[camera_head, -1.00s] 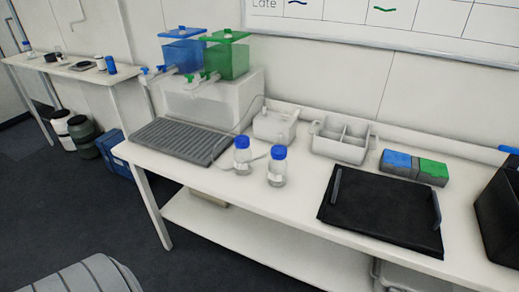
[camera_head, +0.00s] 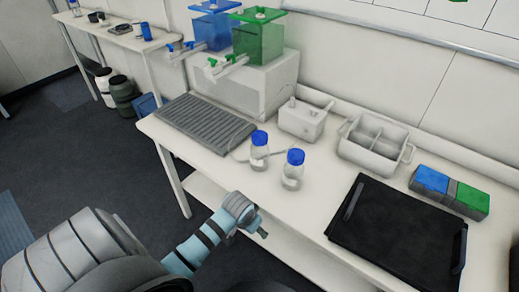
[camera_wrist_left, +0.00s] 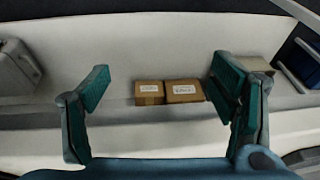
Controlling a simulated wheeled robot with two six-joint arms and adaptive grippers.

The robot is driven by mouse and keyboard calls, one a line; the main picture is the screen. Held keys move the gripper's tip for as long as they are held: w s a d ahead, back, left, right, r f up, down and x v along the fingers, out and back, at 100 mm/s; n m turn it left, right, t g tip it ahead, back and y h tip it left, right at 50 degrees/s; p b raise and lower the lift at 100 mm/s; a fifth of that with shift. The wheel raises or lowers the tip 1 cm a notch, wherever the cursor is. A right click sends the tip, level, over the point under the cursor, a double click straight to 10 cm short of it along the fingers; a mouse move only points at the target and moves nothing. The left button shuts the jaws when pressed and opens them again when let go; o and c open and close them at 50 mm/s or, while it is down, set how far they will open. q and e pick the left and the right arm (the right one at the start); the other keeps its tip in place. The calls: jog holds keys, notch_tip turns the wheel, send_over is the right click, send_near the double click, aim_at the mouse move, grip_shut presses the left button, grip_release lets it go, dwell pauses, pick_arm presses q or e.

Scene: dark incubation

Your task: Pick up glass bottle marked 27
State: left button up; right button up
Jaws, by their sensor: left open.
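Two clear glass bottles with blue caps stand upright on the white bench, a left one (camera_head: 260,152) and a right one (camera_head: 293,170). I cannot read a number on either, so I cannot tell which is marked 27. My left gripper (camera_head: 260,228) is in front of the bench's front edge, nearer to me than both bottles and apart from them. In the left wrist view it (camera_wrist_left: 163,84) is open, with nothing between its fingers. No bottle shows in that view. My right gripper is not in view.
A grey ridged rack (camera_head: 205,122) lies left of the bottles. A small white box (camera_head: 302,120) and a divided white caddy (camera_head: 375,142) stand behind. A black tray (camera_head: 395,235) is at right. Cardboard boxes (camera_wrist_left: 183,91) sit beyond my left fingers in the wrist view.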

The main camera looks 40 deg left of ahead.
pick_arm(q)
notch_tip(320, 180, up, 7)
jog(key=w, duration=0.3)
jog(key=n, duration=0.3)
send_near(261, 144)
jog(key=a, duration=0.2)
jog(key=shift+t, duration=0.4)
jog(key=x, duration=0.5)
jog(key=b+x, duration=0.1)
jog(key=x, duration=0.4)
jog(key=b+x, duration=0.1)
jog(key=x, duration=0.3)
jog(key=shift+w+f, duration=0.25)
jog(key=shift+w, duration=0.25)
jog(key=shift+r, duration=0.1)
jog(key=c, duration=1.4)
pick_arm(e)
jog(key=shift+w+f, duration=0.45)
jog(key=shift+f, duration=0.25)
pick_arm(q)
jog(key=shift+r, duration=0.1)
